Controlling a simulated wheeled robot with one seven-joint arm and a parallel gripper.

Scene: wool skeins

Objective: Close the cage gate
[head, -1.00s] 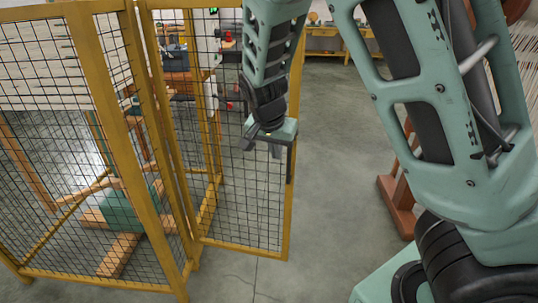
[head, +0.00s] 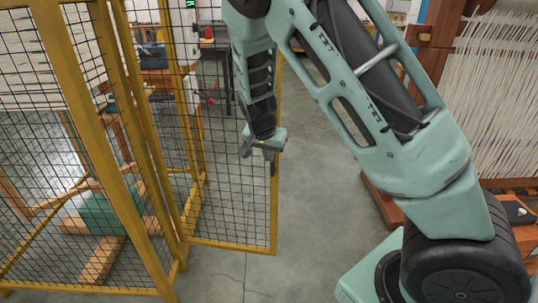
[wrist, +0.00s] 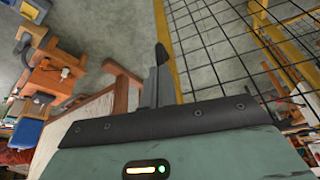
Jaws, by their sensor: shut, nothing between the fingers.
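The cage gate (head: 232,205) is a yellow-framed panel of black wire mesh. In the head view it stands out to the right from the cage's corner post (head: 152,215). My gripper (head: 270,163) is shut and empty, pointing down at the gate's right upright, about halfway up. It overlaps that upright in the head view; I cannot tell whether it touches. In the wrist view the shut fingers (wrist: 160,65) lie beside a yellow frame bar (wrist: 167,45), with mesh to their right. The gate's latch cannot be made out.
The cage (head: 85,140) fills the left, with a teal block (head: 98,213) and wooden beams behind its mesh. A wooden loom with pale threads (head: 490,95) stands at the right. Bare concrete floor (head: 318,200) lies between gate and loom. A dark table (head: 215,55) stands behind the gate.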

